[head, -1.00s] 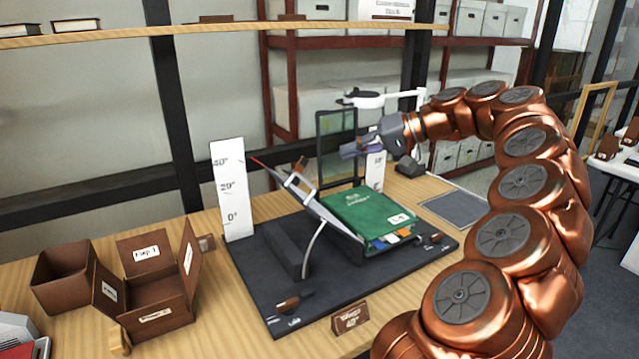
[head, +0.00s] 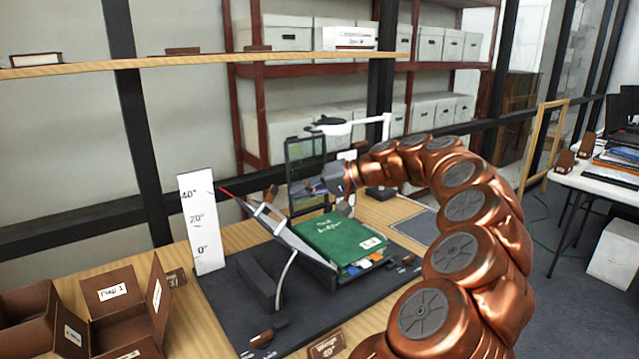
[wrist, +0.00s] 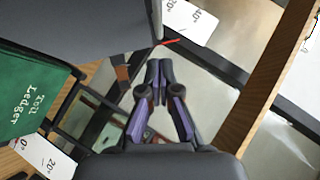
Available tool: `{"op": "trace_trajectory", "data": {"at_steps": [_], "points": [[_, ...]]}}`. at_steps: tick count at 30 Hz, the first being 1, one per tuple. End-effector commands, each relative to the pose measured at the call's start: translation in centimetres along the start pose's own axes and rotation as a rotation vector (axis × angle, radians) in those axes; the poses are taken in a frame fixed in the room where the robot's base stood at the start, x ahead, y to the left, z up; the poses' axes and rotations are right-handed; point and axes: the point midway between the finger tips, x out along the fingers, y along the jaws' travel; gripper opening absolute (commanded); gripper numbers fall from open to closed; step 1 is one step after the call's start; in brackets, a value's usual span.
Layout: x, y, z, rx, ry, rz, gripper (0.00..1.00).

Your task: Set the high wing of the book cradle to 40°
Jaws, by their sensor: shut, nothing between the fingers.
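The book cradle (head: 226,302) stands on the wooden table with a green ledger (head: 338,238) lying on it. Its high wing (head: 296,243) is tilted up at the left, with a red pointer (head: 225,191) at its upper end. In the head view the pointer tip appears close to the 40° mark of the white scale (head: 207,240). The wrist view also shows the red pointer (wrist: 170,42) near the 40° end of a scale (wrist: 192,18). My gripper (head: 318,187) is shut and empty, behind and above the book. In the wrist view its fingertips (wrist: 159,66) are together, apart from the wing.
A dark framed panel (head: 305,160) and a white lamp arm (head: 352,127) stand behind the cradle. Brown boxes (head: 112,290) are at the front left. A grey mat (head: 416,226) lies right.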

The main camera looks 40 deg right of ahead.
Motion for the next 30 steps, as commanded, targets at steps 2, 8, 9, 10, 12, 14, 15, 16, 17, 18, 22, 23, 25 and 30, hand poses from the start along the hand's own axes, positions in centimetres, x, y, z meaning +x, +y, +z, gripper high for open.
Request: {"op": "trace_trajectory", "data": {"at_steps": [2, 8, 9, 10, 12, 14, 15, 16, 17, 18, 22, 23, 25, 30], "points": [[0.6, -0.1, 0.5, 0.002, -0.003, -0.002, 0.0], [1.8, -0.1, 1.6, 0.002, -0.003, -0.002, 0.0], [2.0, -0.1, 1.8, 0.003, -0.003, -0.002, 0.0], [2.1, -0.1, 2.0, 0.003, -0.003, -0.002, 0.0], [2.4, 0.0, 2.2, 0.003, -0.002, -0.002, 0.0], [2.6, 0.0, 2.5, 0.002, -0.001, -0.002, 0.0], [2.7, 0.0, 2.6, 0.002, -0.001, -0.002, 0.0], [2.8, 0.0, 2.6, 0.002, -0.001, -0.002, 0.0], [2.9, 0.0, 2.7, 0.002, -0.001, -0.002, 0.0], [3.0, 0.0, 2.8, 0.002, -0.001, -0.001, 0.0], [3.0, 0.0, 2.9, 0.001, 0.0, -0.001, 0.0], [3.0, 0.0, 2.9, 0.001, -0.001, -0.001, 0.0], [3.0, 0.0, 2.9, 0.001, 0.0, -0.001, 0.0], [3.0, 0.0, 2.9, 0.001, -0.001, -0.001, 0.0]]}}
